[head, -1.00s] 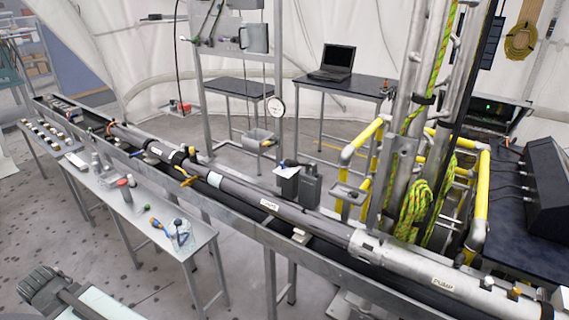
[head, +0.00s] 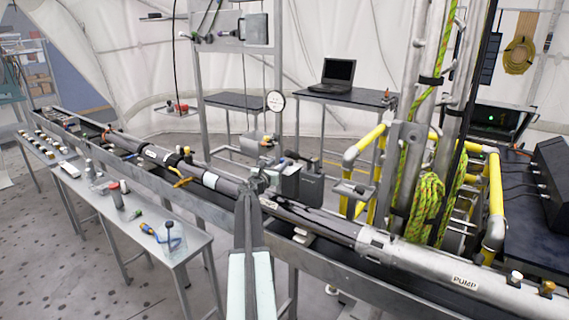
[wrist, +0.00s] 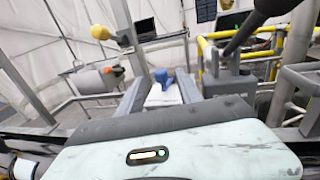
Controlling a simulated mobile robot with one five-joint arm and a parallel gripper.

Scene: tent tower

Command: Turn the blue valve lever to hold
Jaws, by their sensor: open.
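The blue valve lever (wrist: 163,76) shows in the wrist view, small, on a white plate (wrist: 162,95). It stands ahead of my gripper (wrist: 160,93), between the two grey fingers, with no visible contact. The fingers are apart and empty. In the head view my gripper (head: 262,180) reaches over the long pipe beside the grey box (head: 285,183). The lever is hidden there behind my gripper and wrist. Its markings, including any hold mark, cannot be read.
The long pipe (head: 325,222) lies in a metal trough. Yellow rails (head: 365,143) and upright pipes with green rope stand to the right. A narrow tool table (head: 190,240) stands left.

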